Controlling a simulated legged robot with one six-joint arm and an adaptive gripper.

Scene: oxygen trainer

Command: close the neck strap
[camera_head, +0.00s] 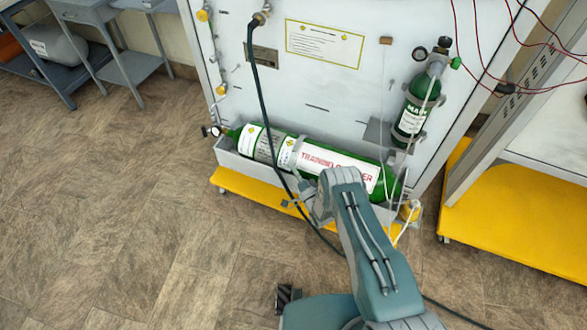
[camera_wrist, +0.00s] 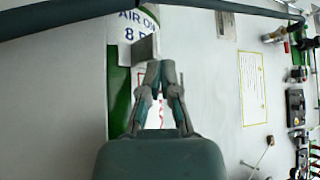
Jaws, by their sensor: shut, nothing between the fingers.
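A large green cylinder with white labels (camera_head: 335,162) lies in a grey trough on the trainer's front. A grey band (camera_head: 298,152) crosses it near the middle; I cannot tell whether this is the neck strap or whether it is fastened. My gripper (camera_head: 303,198) is beside the cylinder's near side, partly behind my arm. In the wrist view my gripper (camera_wrist: 160,72) has its fingertips together, with nothing seen between them. A small grey block (camera_wrist: 145,48) is just beyond the tips, in front of a white label (camera_wrist: 136,22); contact is unclear.
A smaller green cylinder (camera_head: 414,112) stands upright on the panel at right. A dark hose (camera_head: 262,100) hangs down the panel and passes near my gripper. A yellow base (camera_head: 250,190) runs below the trough.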

